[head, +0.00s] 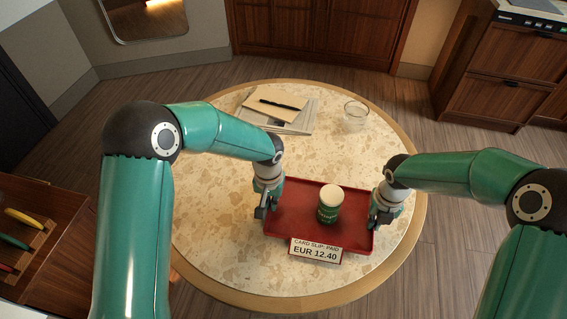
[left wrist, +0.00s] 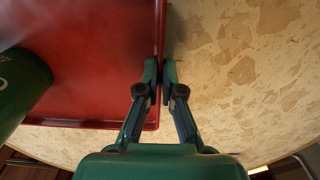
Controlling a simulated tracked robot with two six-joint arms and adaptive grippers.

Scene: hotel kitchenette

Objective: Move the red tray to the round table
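The red tray (head: 290,205) is at the near right part of the round table (head: 215,225), over its top. I cannot tell whether it touches the surface. A green cup with a pale lid (head: 329,205) stands upright on it. A card slip reading EUR 12.40 (head: 315,251) is at its near edge. My left gripper (head: 264,208) is at the tray's left rim. In the left wrist view its fingers (left wrist: 160,75) are closed on either side of the tray's rim (left wrist: 160,28). My right gripper (head: 377,218) is at the right rim; its fingertips are unclear.
A notebook with a black pen (head: 276,103) lies on papers at the table's back left. The table's left side is bare. A wooden cabinet (head: 30,225) with coloured items stands at left; drawers (head: 495,95) are at back right.

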